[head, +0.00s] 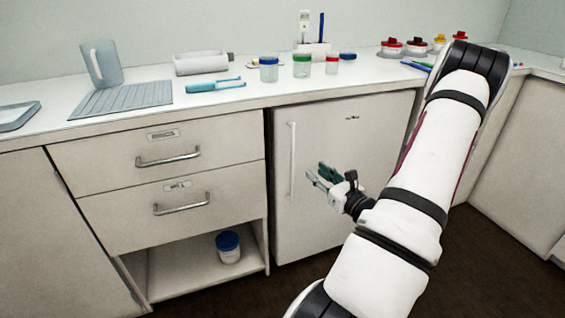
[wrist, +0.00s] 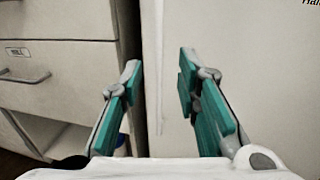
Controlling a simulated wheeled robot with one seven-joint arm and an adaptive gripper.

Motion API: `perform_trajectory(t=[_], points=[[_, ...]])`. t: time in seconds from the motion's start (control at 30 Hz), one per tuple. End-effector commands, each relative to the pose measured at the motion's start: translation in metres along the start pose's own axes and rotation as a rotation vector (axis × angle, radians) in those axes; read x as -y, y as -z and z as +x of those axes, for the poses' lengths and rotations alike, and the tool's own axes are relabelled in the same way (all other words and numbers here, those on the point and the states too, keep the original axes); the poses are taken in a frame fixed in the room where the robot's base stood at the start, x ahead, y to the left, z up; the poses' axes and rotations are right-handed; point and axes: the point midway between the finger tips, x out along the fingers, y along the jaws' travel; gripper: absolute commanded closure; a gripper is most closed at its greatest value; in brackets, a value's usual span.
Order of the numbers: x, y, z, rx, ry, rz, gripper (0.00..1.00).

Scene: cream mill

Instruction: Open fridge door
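The fridge (head: 345,150) is a small white under-counter unit, and its door is shut. Its slim vertical handle (head: 292,158) runs along the left side of the door. My gripper (head: 316,175) is open and empty, in front of the door and just right of the handle in the head view. In the wrist view my gripper (wrist: 160,74) has its green-padded fingers spread. The handle (wrist: 159,90) shows in the gap between them, against the fridge door (wrist: 235,70). How far the fingertips are from the handle is hard to tell, and I see no contact.
Left of the fridge stand two drawers with metal handles (head: 168,158), above an open shelf holding a blue-lidded jar (head: 228,248). The countertop (head: 330,77) above carries jars, a pitcher (head: 101,64) and a drying mat. Dark floor lies in front.

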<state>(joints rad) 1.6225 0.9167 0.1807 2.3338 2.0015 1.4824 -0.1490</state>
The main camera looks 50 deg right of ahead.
Motion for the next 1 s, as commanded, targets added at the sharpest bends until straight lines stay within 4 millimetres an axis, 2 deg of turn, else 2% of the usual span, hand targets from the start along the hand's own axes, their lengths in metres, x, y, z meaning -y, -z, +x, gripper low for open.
perform_trajectory(t=[0.17, 0.6, 0.8, 1.0], points=[[-0.002, -0.001, 0.022, 0.002, -0.005, -0.003, 0.70], [-0.003, 0.000, 0.106, 0.002, -0.007, -0.003, 0.70], [-0.002, -0.001, 0.129, 0.001, -0.006, -0.003, 0.70], [-0.002, -0.001, 0.135, -0.001, -0.005, -0.001, 0.70]])
